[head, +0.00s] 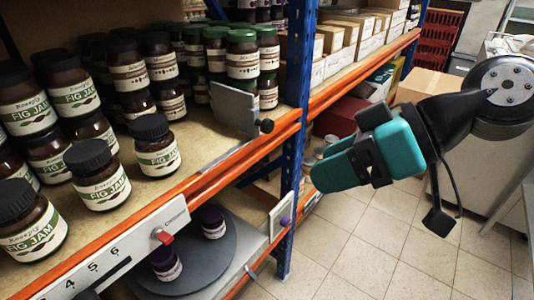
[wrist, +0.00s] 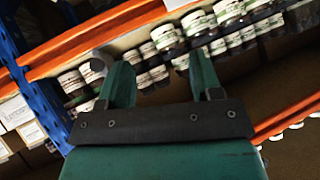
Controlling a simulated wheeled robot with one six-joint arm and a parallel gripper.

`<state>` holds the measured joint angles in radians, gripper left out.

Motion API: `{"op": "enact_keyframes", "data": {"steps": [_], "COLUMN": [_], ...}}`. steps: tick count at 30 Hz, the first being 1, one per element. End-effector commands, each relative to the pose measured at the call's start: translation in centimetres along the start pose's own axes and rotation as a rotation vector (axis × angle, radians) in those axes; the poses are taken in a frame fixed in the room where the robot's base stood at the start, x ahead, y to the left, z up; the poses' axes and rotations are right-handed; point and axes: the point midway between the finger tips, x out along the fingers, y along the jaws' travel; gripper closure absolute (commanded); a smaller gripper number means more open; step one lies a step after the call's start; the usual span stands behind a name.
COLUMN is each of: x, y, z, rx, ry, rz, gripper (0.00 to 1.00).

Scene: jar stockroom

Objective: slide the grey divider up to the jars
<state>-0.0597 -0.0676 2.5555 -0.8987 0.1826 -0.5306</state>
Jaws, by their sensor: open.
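The grey divider (head: 232,108) stands upright on the upper shelf near the blue post, with a dark knob (head: 267,126) at its front end. Fig jam jars (head: 157,150) with black lids stand to its left, with bare board between. Green-lidded jars (head: 242,62) stand behind it, partly hidden by it. My teal gripper (head: 330,172) is in the air over the aisle, right of the post and apart from the divider. A grey piece behind the left finger cannot be made out surely.
The blue post (head: 293,120) stands between my gripper and the divider. The orange shelf beam (head: 185,192) runs along the front. Cartons (head: 345,45) fill the shelf beyond the post. A lower shelf holds a round grey tray (head: 205,262) with purple-lidded jars. The tiled floor is clear.

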Motion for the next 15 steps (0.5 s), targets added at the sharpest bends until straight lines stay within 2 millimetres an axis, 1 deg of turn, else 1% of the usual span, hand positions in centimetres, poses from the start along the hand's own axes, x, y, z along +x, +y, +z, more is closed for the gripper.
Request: {"op": "enact_keyframes", "data": {"steps": [1, 4, 6, 9, 12, 15], "x": [2.6, 4.0, 4.3, 4.1, 3.6, 3.2], "y": [2.3, 5.4, 7.5, 10.1, 12.0, 12.9], "z": [2.0, 1.9, 1.8, 1.8, 1.8, 1.7], "rx": [-0.031, -0.105, -0.142, -0.173, -0.189, -0.195], "ry": [0.096, 0.300, 0.422, 0.556, 0.640, 0.682], "rz": [0.004, 0.047, 0.099, 0.181, 0.249, 0.289], "gripper": [0.41, 0.41, 0.41, 0.41, 0.41, 0.41]}}
